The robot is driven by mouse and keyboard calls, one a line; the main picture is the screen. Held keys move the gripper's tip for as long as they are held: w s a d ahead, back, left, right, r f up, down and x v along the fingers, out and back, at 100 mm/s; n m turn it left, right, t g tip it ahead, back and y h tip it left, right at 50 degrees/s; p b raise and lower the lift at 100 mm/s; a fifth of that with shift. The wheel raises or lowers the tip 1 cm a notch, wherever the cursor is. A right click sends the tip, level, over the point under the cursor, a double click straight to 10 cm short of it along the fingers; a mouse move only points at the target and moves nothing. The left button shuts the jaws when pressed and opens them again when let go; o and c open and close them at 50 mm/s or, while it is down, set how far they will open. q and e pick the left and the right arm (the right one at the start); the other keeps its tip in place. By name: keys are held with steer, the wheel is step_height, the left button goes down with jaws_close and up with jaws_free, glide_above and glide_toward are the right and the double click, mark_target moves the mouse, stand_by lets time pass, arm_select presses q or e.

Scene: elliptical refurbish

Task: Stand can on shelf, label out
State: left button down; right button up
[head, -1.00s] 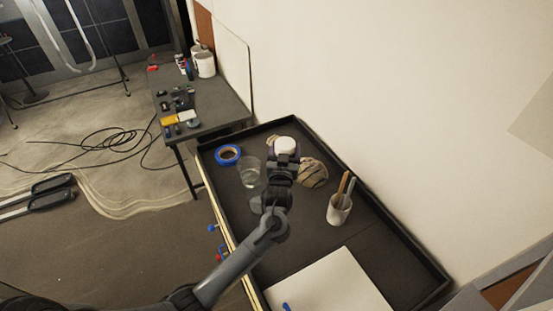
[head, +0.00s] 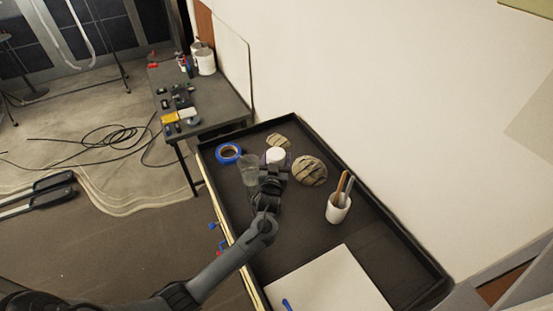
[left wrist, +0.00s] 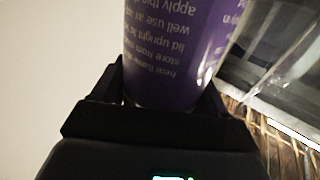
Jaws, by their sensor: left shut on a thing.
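The can is purple with a white lid (head: 276,155), and my left gripper (head: 273,174) holds it over the dark rimmed tabletop. In the left wrist view the purple can (left wrist: 175,50) stands between the fingers, with pale printed text that reads upside down there. My left gripper is shut on it; the fingers hide its lower part in the head view. I cannot tell how high it is above the tabletop. My right gripper is not in view. No shelf can be clearly made out.
A clear glass (head: 249,170) stands close left of the gripper. Striped rounded lumps (head: 310,170) lie right of and behind the can. A white cup with sticks (head: 338,208), blue tape roll (head: 228,153) and white board (head: 328,280) are on the rimmed tabletop (head: 385,235).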

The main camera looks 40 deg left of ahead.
arm_select(q)
jaws_free()
steer(key=shift+f, duration=0.1)
steer(key=b+v, duration=0.1)
steer(key=v, duration=1.1)
